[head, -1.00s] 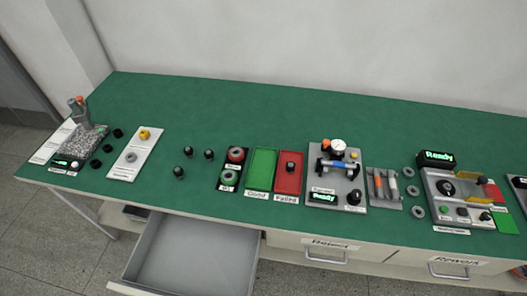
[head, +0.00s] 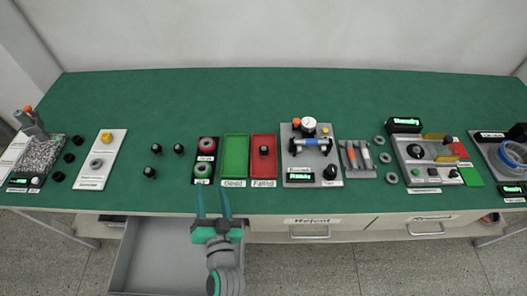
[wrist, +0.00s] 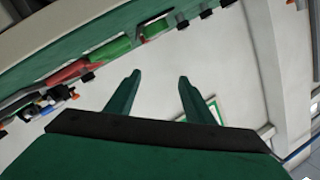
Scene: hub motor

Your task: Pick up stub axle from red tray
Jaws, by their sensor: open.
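The red tray (head: 258,172), labelled Failed, lies on the green bench top. The stub axle (head: 264,152), a small dark upright part, stands inside it. My gripper (head: 212,192) is at the bench's front edge, left of and nearer than the red tray, with its two teal fingers apart and nothing between them. In the wrist view my gripper (wrist: 158,78) also shows open and empty, with the red tray (wrist: 66,74) tilted at the upper left.
The green tray (head: 235,150), labelled Good, adjoins the red tray on its left. A grey press fixture (head: 298,158) stands close on its right. An open drawer (head: 150,255) juts out below the bench. The back of the bench is clear.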

